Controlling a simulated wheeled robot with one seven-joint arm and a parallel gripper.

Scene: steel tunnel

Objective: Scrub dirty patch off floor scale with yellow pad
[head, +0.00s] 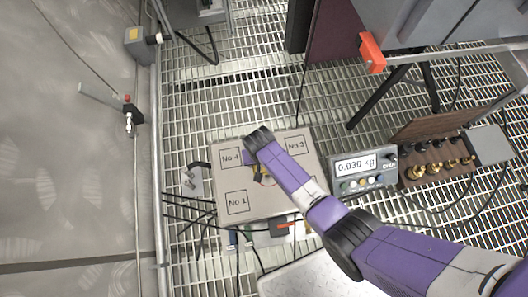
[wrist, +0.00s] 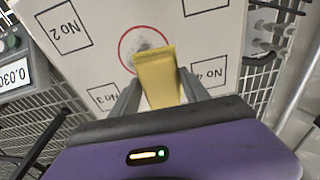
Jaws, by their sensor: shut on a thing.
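The floor scale (head: 222,183) is a light plate with numbered squares, lying on the grating; it also shows in the wrist view (wrist: 95,60). My gripper (wrist: 158,92) is shut on the yellow pad (wrist: 158,76), which points toward the middle of the plate. A grey dirty patch (wrist: 144,45) shows inside a red circle just beyond the pad's tip. I cannot tell whether the pad touches the plate. In the head view my arm covers the patch, and only a bit of yellow shows beside my gripper (head: 262,172).
A display unit (head: 362,171) reading 0.030 kg stands right of the plate. A wooden block of brass weights (head: 437,162) is farther right. Black cables and small parts (head: 193,181) lie at the plate's left. A wall (head: 70,150) bounds the left side.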

